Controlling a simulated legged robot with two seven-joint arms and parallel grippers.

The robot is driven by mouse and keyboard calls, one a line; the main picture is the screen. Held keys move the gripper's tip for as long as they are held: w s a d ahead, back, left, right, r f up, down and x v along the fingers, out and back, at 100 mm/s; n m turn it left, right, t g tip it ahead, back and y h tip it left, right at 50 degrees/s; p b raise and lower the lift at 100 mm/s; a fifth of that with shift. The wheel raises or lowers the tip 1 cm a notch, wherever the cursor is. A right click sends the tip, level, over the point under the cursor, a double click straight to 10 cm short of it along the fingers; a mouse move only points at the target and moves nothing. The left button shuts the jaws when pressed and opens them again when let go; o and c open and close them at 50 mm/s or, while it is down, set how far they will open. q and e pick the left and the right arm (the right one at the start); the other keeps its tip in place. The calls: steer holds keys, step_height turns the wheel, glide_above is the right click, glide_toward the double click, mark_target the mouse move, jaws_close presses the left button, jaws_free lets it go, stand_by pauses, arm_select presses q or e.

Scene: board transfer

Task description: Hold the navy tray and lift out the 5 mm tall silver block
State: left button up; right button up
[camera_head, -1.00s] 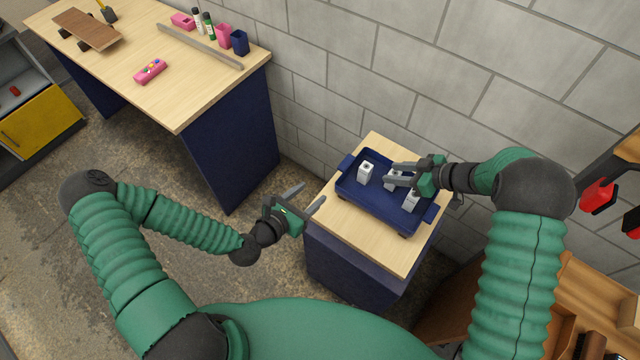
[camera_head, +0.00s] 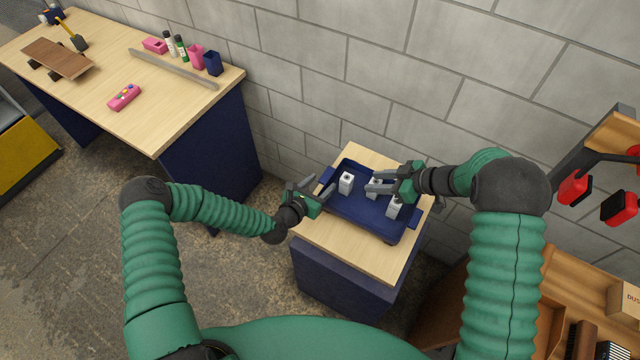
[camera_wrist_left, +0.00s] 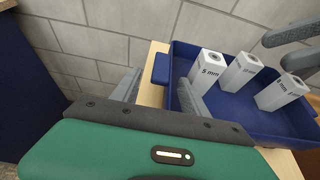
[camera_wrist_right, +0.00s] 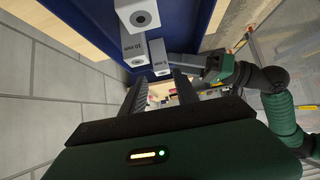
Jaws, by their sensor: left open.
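The navy tray (camera_head: 352,218) sits on a small wood-topped cabinet and holds three silver-white upright blocks. The leftmost block (camera_head: 346,183) reads 5 mm in the left wrist view (camera_wrist_left: 208,72). My right gripper (camera_head: 372,187) is open and empty above the tray, near the middle block.
The cabinet top (camera_head: 350,245) is bare in front of the tray. A block wall (camera_head: 330,80) stands behind. A larger workbench (camera_head: 160,115) at left holds small items. Red tools (camera_head: 575,188) hang at right above a wooden shelf unit.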

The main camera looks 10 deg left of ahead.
arm_select(q)
jaws_close()
stand_by(0.8)
arm_select(e)
steer(key=o, duration=0.4)
steer(key=shift+w+a, duration=0.2)
steer(key=shift+w, duration=0.05)
steer(key=shift+c, duration=0.2)
steer(key=shift+o, duration=0.2)
steer(key=w+a+m+t+h, duration=0.3)
steer(key=w+a+m+h, duration=0.2)
steer(key=a+m, duration=0.2)
steer(key=shift+w+m, duration=0.35)
steer(key=shift+m, duration=0.15)
arm_select(q)
steer(key=shift+a, duration=0.1)
arm_select(e)
steer(key=m+h, duration=0.7)
steer(key=m, duration=0.3)
glide_toward(344, 180)
steer(key=w, duration=0.1)
steer(key=shift+g, duration=0.3)
steer(key=x, duration=1.2)
steer(key=shift+s, duration=0.15)
